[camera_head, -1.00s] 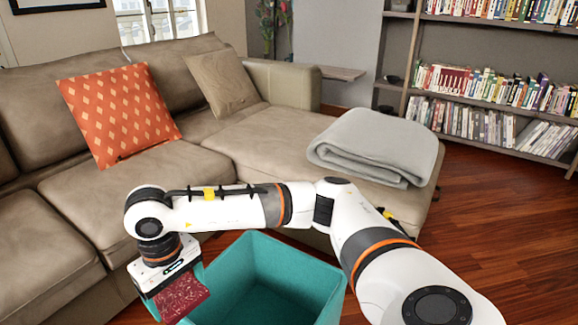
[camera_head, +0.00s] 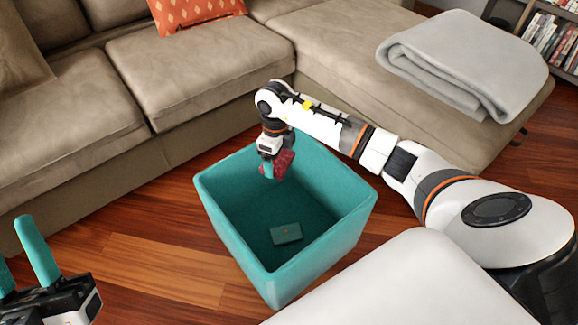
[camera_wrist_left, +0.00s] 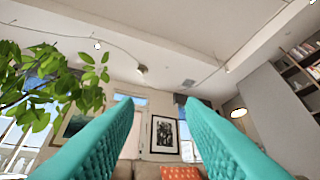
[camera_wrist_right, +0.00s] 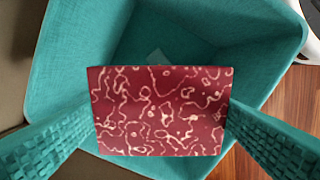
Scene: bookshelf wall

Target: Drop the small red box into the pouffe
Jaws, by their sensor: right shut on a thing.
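The small red box (camera_head: 283,165) has a pale squiggly pattern. My right gripper (camera_head: 275,168) is shut on it and holds it over the open top of the teal pouffe (camera_head: 217,215), near its far side. In the right wrist view the red box (camera_wrist_right: 160,112) sits between both teal fingers, with the pouffe's inside (camera_wrist_right: 90,40) behind it. The pouffe is an open square bin standing on the wood floor. My left gripper (camera_head: 20,262) is open and empty at the lower left, its fingers pointing up; its fingers (camera_wrist_left: 160,140) also show apart in the left wrist view.
A small teal box (camera_head: 286,234) lies on the pouffe's bottom. A beige sofa (camera_head: 190,75) with an orange cushion (camera_head: 195,10) and a folded grey blanket (camera_head: 465,60) stands behind the pouffe. Wood floor (camera_head: 150,240) is clear left of the pouffe.

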